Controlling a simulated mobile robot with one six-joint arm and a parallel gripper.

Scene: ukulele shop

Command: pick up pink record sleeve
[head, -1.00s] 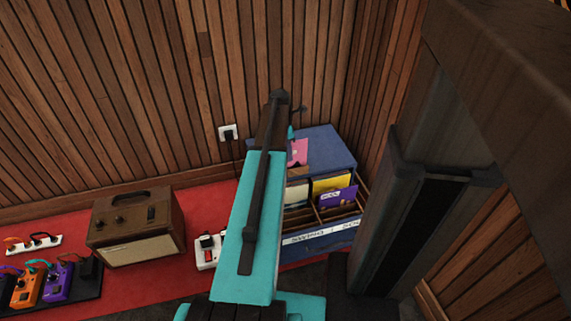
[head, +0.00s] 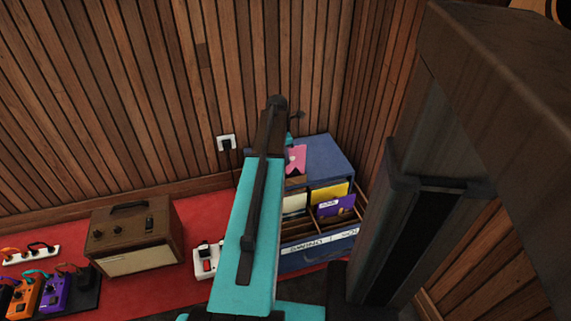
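The pink record sleeve (head: 296,160) shows as a small pink patch just right of my arm, at the blue record crate in the corner. My arm hides its left part. I cannot tell whether it lies on the crate or is held. The blue crate (head: 327,154) has a flat top and an open front compartment with a yellow sleeve (head: 330,194), a purple sleeve (head: 335,206) and a pale sleeve (head: 295,204). My gripper is hidden behind my teal arm, close to the pink sleeve; its fingers do not show.
A brown amplifier (head: 133,238) stands on the red floor strip (head: 195,207) at left, with effect pedals (head: 40,292) beside it. Wooden slat walls close in behind and right of the crate.

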